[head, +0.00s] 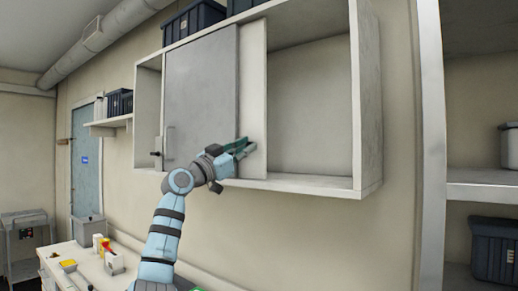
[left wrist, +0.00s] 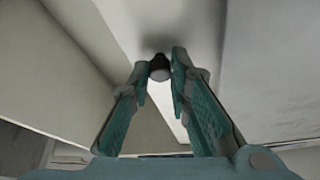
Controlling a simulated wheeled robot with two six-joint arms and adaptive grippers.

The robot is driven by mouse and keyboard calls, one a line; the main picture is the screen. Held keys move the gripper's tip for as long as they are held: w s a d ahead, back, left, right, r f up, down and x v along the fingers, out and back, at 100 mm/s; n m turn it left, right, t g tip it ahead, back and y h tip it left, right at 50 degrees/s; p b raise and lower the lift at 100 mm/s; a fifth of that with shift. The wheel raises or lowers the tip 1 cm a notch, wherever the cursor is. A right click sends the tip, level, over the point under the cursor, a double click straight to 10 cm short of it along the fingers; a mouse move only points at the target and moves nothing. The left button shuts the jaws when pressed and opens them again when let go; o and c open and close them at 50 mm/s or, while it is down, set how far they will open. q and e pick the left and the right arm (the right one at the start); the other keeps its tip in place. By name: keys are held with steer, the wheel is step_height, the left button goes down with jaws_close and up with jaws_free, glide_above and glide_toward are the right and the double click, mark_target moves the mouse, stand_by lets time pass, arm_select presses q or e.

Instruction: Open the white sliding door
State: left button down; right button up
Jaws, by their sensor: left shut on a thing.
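The white sliding door (head: 254,75) is in the wall cabinet in the head view. Only an upright strip of it shows, just right of the grey door (head: 200,85); the grey door covers the rest. My left gripper (head: 243,148) is at the lower part of this strip. In the left wrist view, the white door (left wrist: 165,22) fills the upper middle. There my left gripper's fingertips (left wrist: 162,76) are shut on a small dark round handle (left wrist: 160,66) on the door. My right gripper is not in view.
The cabinet's right compartment (head: 310,110) is open and empty. Dark crates (head: 193,18) sit on top of the cabinet. A bench (head: 75,262) with small containers stands at lower left. A shelf unit (head: 480,190) stands at right. The grey door has its own handle (head: 168,143).

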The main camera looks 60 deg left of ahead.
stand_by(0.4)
arm_select(q)
steer(key=c, duration=1.8)
jaws_free()
steer(key=shift+w, duration=0.1)
